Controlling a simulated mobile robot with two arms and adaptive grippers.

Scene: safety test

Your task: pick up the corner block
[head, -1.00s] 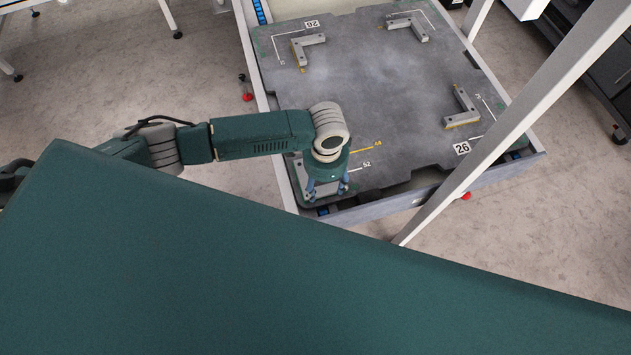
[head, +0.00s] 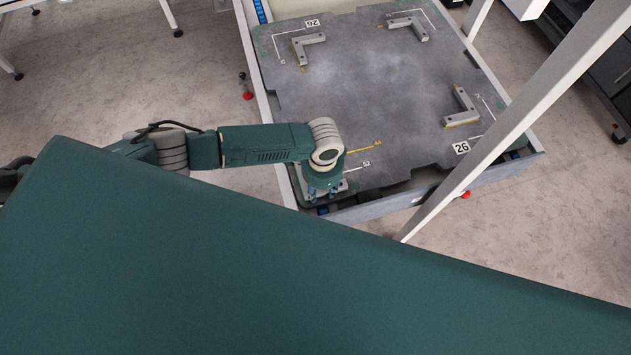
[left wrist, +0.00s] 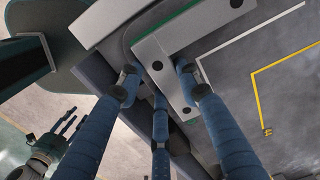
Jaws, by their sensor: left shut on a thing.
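The corner block (left wrist: 171,92) is a light grey L-shaped piece with dark round holes, at the tray's near left corner. In the left wrist view one of its arms runs to the upper right and the other toward the bottom. My left gripper (left wrist: 158,82) is shut on it, with blue fingers on both sides of one arm. In the head view my left gripper (head: 322,190) points down there and hides most of the block. I cannot tell whether the block touches the surface. A hand with blue fingers, seemingly my right gripper (left wrist: 66,122), shows small at the wrist view's lower left.
Other grey corner blocks sit at the far left (head: 308,44), far right (head: 408,26) and near right (head: 462,108) of the dark grey tray (head: 370,95). A white slanted post (head: 510,125) stands at the right. The tray's middle is clear.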

